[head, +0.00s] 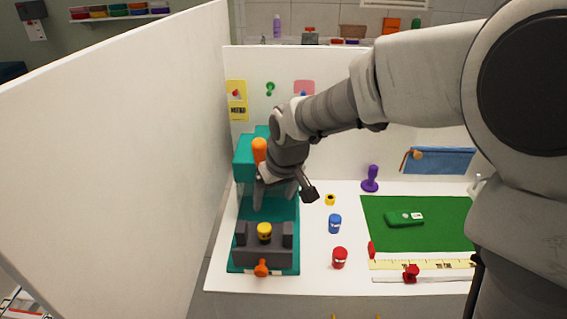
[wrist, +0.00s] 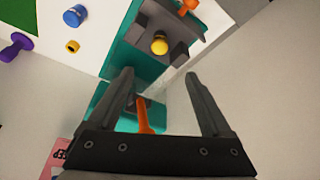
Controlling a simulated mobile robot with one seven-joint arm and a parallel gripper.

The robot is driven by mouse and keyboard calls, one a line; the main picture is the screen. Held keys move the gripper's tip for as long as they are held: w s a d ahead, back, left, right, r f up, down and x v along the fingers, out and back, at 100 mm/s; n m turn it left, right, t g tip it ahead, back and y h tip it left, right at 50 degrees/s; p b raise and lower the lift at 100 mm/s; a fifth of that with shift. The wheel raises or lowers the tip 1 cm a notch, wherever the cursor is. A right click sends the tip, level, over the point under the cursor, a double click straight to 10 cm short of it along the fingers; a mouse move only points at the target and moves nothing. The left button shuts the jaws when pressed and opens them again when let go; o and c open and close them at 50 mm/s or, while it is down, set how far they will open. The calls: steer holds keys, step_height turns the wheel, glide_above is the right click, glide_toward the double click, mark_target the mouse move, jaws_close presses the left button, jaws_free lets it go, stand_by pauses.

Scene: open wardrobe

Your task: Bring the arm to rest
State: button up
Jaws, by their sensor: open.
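My arm reaches in from the right in the head view and bends down at the elbow. My gripper (head: 275,196) hangs in front of the teal press-like stand (head: 246,160), above its base. In the wrist view my gripper (wrist: 160,74) has its two fingers spread apart with nothing held between them. An orange lever (wrist: 144,115) appears between the fingers in that view, beyond them; whether a finger touches it I cannot tell. The lever's orange end (head: 259,150) shows beside my wrist in the head view.
A grey vise (head: 264,255) on the teal base holds a yellow-topped piece (head: 264,231). A blue jar (head: 335,223), red jar (head: 340,258) and green mat (head: 440,239) lie to the right. A white wall (head: 120,150) stands close on the left.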

steer(key=s+d+r+m+t+h, duration=0.1)
steer(key=s+d+r+m, duration=0.1)
steer(key=s+d+r, duration=0.4)
steer(key=s+d+r+m+h, duration=0.15)
steer(key=s+d, duration=0.25)
steer(key=d, duration=0.4)
steer(key=s+d+r+m+t, duration=0.1)
steer(key=s+d+r+m, duration=0.1)
steer(key=s+d, duration=0.5)
steer(key=s+m, duration=0.1)
steer(key=s, duration=0.3)
